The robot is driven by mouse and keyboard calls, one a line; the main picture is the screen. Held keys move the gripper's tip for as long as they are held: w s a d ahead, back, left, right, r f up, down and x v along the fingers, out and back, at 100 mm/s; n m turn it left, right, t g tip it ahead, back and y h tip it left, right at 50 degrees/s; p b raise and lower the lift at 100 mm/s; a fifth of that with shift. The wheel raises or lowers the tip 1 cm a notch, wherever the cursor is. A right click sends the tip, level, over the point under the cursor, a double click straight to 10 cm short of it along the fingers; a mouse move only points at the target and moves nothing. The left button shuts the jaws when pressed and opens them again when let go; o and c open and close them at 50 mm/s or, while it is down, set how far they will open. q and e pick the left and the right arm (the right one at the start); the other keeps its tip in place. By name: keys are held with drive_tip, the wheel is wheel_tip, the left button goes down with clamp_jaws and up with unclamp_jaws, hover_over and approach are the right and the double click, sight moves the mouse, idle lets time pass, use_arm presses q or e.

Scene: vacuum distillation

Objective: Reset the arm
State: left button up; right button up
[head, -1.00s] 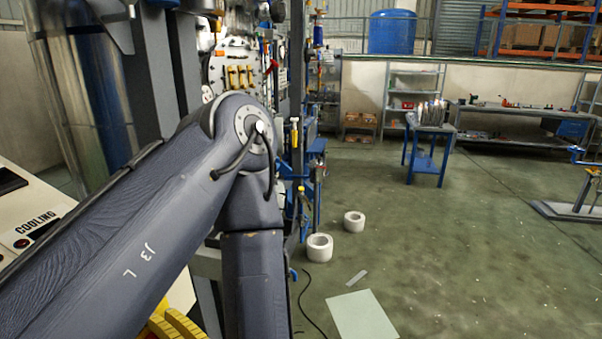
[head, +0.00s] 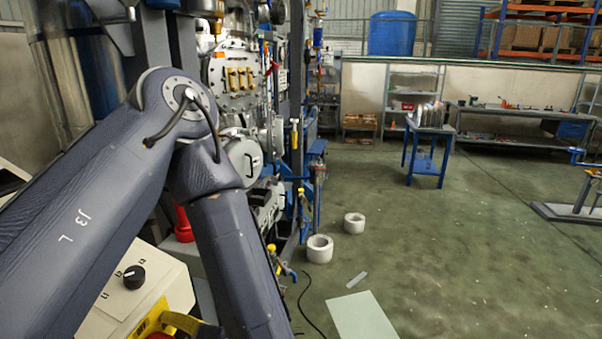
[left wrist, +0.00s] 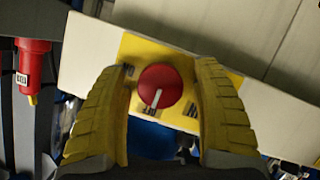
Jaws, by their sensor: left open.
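My left arm (head: 165,170) comes in from the left in the head view and bends down at the elbow. My left gripper (left wrist: 160,72) shows in the left wrist view with its two yellow fingers spread apart and nothing held. A round red knob (left wrist: 160,86) with a pale pointer sits on a yellow plate (left wrist: 200,62) and shows between the fingers. I cannot tell how far the fingertips are from the knob. In the head view the control box (head: 115,300) with a black knob (head: 134,276) is beside my forearm. My right gripper is not in view.
The distillation rig (head: 240,85) with valves and pipes stands right behind my arm. A red fitting (left wrist: 33,62) is at the left of the wrist view. Two white rolls (head: 320,248) lie on the floor, and a blue table (head: 428,150) stands farther back. The floor at right is mostly open.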

use_arm(q)
drive_tip(key=shift+m+g, duration=0.8)
drive_tip(key=shift+m, duration=0.4)
drive_tip(key=shift+s+m+g+y, duration=0.1)
drive_tip(key=shift+m+g+y, duration=0.4)
drive_tip(key=shift+m+g, duration=0.55)
drive_tip(key=shift+v, duration=1.4)
drive_tip(key=shift+x, duration=1.5)
drive_tip(key=shift+d+n+t, duration=0.1)
drive_tip(key=shift+n+t, duration=0.25)
drive_tip(key=shift+t, duration=0.3)
drive_tip(key=shift+n+t+h, duration=0.4)
drive_tip(key=shift+n+t, duration=0.5)
drive_tip(key=shift+n, duration=0.4)
